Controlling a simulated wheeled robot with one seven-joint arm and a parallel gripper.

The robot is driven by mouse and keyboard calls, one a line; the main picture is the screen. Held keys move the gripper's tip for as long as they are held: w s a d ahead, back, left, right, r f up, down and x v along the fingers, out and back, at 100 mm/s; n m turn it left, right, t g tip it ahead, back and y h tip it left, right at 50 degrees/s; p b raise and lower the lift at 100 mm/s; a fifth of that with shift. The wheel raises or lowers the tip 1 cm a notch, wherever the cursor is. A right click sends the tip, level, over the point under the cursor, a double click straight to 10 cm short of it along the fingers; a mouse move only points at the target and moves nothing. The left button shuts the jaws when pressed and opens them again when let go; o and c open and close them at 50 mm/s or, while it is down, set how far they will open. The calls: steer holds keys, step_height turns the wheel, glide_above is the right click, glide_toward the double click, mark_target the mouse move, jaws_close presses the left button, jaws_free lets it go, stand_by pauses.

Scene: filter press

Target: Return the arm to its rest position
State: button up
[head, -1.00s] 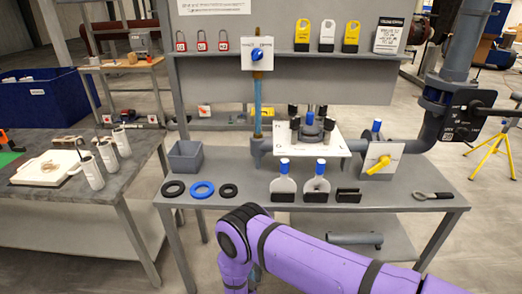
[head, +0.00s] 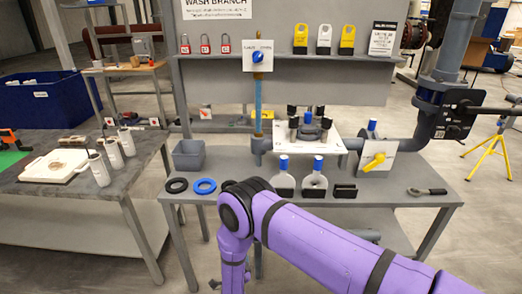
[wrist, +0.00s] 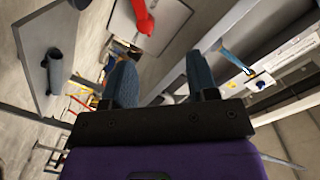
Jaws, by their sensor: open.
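My purple arm crosses the lower right of the head view, bends at an elbow near the bench's front edge, and drops down out of the picture. My gripper is not clearly seen there. In the wrist view my gripper (wrist: 161,85) has its two dark fingers spread apart with nothing between them. The fingers touch nothing that I can make out. The wrist view is tilted, with the valve plate and its blue knob (wrist: 250,73) at the right.
The grey bench (head: 405,172) stands behind my elbow, bearing black and blue rings (head: 205,186), a grey bin (head: 188,155), blue-topped parts (head: 284,180) and a yellow-handled valve (head: 374,160). A side table (head: 88,195) is at left.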

steer(key=w+r+n+g+y, duration=0.1)
steer(key=w+r, duration=0.3)
steer(key=r, duration=0.5)
steer(key=w+d+r+g+y, duration=0.1)
steer(key=w+r, duration=0.4)
steer(key=r, duration=0.3)
steer(key=w+r+n+g, duration=0.1)
steer(key=w+r, duration=0.3)
steer(key=r, duration=0.5)
steer(key=s+d+r+n+g+y, duration=0.1)
steer(key=d+r+n+g, duration=0.1)
steer(key=d+r, duration=0.65)
steer(key=s+d+r+n+g+y, duration=0.1)
steer(key=d+r, duration=0.2)
steer(key=r, duration=1.1)
steer(key=s+d+r+n+g+h, duration=0.1)
steer(key=s+d+r+n+g, duration=0.2)
steer(key=s+d+r, duration=1.2)
steer(key=s+d+g+h, duration=0.1)
steer(key=s+d, duration=0.4)
steer(key=s, duration=0.8)
steer(key=s+d+n+g+h, duration=0.1)
steer(key=s+d, duration=0.5)
steer(key=s, duration=0.7)
steer(key=shift+d+n+g+h, duration=0.2)
steer(key=shift+n+g+h, duration=0.1)
steer(key=shift+g+h, duration=0.1)
